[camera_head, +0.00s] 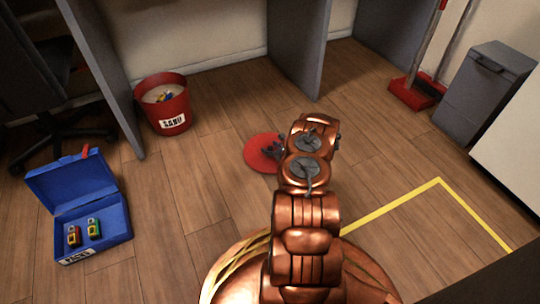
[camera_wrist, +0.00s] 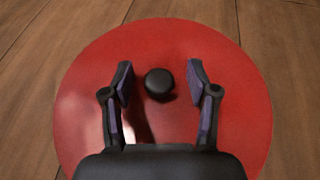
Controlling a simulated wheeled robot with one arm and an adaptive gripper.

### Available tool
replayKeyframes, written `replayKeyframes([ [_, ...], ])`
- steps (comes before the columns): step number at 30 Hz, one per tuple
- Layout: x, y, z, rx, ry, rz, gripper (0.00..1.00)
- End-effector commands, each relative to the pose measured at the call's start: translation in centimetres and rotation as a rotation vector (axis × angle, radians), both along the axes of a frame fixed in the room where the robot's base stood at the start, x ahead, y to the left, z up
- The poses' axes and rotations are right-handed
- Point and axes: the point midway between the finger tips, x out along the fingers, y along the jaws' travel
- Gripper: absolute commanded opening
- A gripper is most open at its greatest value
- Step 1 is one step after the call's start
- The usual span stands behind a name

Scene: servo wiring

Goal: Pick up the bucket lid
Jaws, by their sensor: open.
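The bucket lid (camera_head: 259,155) is a flat red disc lying on the wooden floor, partly hidden behind my arm in the head view. In the wrist view the lid (camera_wrist: 160,45) fills most of the picture, and a round black knob (camera_wrist: 159,83) stands at its middle. My gripper (camera_wrist: 160,82) is open above the lid, with one finger on each side of the knob. Clear gaps show between the knob and both fingers. In the head view my gripper (camera_head: 281,149) is small and partly hidden by my arm.
A red bucket (camera_head: 174,126) labelled "SAND" stands at the left by a grey partition (camera_head: 105,80). An open blue case (camera_head: 117,228) lies at the lower left. A red broom and dustpan (camera_head: 412,92) and a grey bin (camera_head: 487,90) are at the right. Yellow tape (camera_head: 400,202) marks the floor.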

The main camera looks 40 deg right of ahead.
Motion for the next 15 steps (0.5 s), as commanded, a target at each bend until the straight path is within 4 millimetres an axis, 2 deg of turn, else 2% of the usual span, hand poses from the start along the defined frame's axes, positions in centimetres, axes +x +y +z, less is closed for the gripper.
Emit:
replayKeyframes([
  [10,0.37,0.04,-0.12,0.001,0.0,0.001,0.58],
  [15,0.36,0.06,-0.12,0.002,0.0,0.001,0.4],
])
